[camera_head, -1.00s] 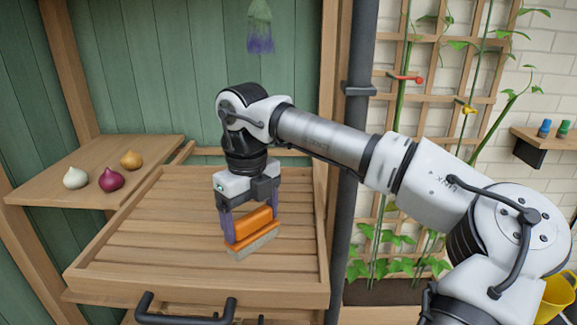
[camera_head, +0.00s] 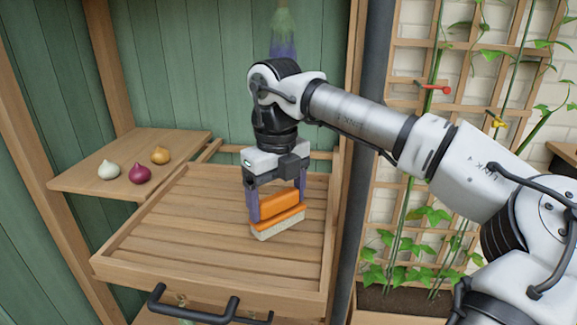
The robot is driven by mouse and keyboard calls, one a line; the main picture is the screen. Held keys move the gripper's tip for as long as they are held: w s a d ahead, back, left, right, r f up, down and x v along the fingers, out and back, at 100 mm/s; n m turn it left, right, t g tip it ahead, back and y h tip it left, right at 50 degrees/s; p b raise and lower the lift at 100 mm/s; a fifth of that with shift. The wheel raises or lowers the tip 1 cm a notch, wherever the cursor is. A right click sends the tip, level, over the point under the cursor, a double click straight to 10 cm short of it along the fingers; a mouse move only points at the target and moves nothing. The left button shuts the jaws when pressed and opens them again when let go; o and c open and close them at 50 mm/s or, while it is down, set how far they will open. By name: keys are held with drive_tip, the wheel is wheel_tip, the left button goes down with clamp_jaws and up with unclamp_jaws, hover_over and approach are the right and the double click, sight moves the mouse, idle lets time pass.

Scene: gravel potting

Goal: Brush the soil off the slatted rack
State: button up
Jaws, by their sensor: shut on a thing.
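The slatted rack (camera_head: 190,245) is a wooden tray with a raised rim and slats running across it. My gripper (camera_head: 277,203) is shut on an orange brush (camera_head: 281,204) with pale bristles (camera_head: 277,230). The brush is over the right half of the rack, bristles down, at or just above the slats; I cannot tell whether they touch. The visible slats look bare, and I can make out no soil on them. The slats behind the brush and gripper are hidden.
A side shelf (camera_head: 80,180) at left holds a white onion (camera_head: 108,170), a red onion (camera_head: 140,173) and a yellow onion (camera_head: 160,155). A dark handle (camera_head: 205,314) juts out below the rack's front. A dark post (camera_head: 368,130) and a plant trellis (camera_head: 425,50) stand at right.

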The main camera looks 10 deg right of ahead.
drive_tip(key=shift+r+p, duration=0.5)
drive_tip(key=shift+r, duration=0.55)
drive_tip(key=shift+f, duration=0.1)
